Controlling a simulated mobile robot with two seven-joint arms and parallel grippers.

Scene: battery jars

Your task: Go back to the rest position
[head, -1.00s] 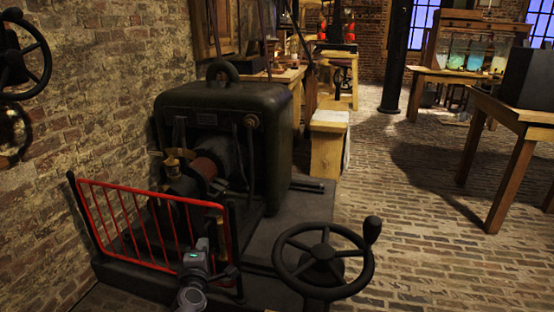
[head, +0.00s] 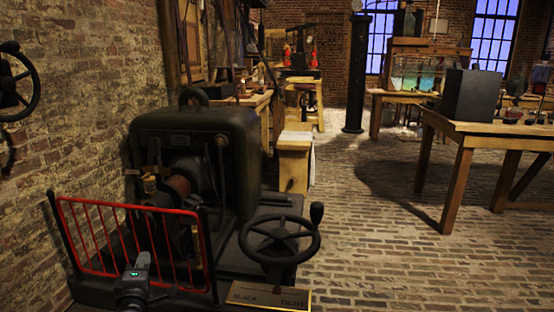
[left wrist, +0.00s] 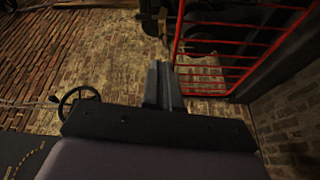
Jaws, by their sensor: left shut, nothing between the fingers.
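My left gripper (left wrist: 163,85) shows in the left wrist view with its two dark fingers together and nothing between them. In the head view, part of my left arm's end (head: 138,275) is low at the left, in front of the red railing (head: 130,206). Its fingers are hard to make out there. The left wrist view also shows the red railing (left wrist: 240,42) at the upper right, apart from the fingers. My right gripper is in neither view.
A dark machine (head: 240,150) stands behind the railing. A black handwheel (head: 280,240) stands right of it, above a brass plate (head: 268,297). A wooden table (head: 490,130) with a dark box (head: 471,95) is at the right. The brick floor (head: 400,265) between is clear.

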